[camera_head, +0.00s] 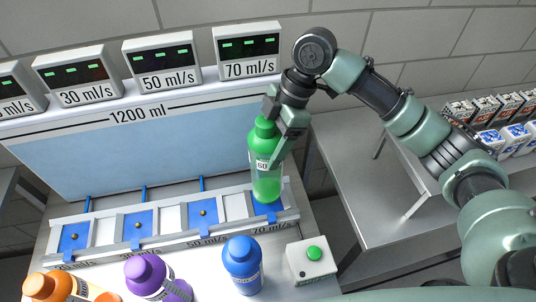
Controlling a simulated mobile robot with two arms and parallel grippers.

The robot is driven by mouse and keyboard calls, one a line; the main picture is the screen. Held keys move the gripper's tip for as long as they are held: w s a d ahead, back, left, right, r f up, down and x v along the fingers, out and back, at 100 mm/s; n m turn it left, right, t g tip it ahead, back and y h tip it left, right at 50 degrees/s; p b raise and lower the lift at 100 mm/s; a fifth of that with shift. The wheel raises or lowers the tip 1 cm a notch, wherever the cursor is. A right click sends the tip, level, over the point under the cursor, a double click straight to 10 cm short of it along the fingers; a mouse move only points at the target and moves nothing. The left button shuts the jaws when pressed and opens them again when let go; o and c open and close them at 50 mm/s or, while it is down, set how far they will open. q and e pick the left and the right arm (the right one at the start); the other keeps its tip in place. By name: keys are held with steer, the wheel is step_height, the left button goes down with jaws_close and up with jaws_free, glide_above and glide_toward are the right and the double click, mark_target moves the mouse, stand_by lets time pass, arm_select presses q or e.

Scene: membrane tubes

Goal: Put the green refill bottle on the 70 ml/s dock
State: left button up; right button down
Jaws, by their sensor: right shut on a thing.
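The green refill bottle (266,184) stands upright at the right end of the dock row, over the blue pad of the 70 ml/s dock (276,209). Its label reads 60. My right gripper (274,122) is shut on the bottle near its green cap, from above and the right. The bottle's base covers most of the pad, and I cannot tell whether it touches it. The 70 ml/s display (248,50) stands above, behind the gripper. My left gripper is not in view.
Blue (242,265), purple (150,277) and orange (55,288) bottles stand in front of the docks. A white box with a green button (312,261) is at the front right. Other docks (204,217) to the left are empty. A metal side table (372,190) holds small cartons (500,138).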

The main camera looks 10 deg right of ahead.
steer(key=shift+f+p, duration=0.35)
steer(key=shift+f, duration=2.15)
steer(key=shift+c, duration=0.8)
jaws_free()
steer(key=shift+f, duration=0.1)
steer(key=b+v, duration=0.2)
steer(key=v, duration=1)
steer(key=shift+b, duration=0.35)
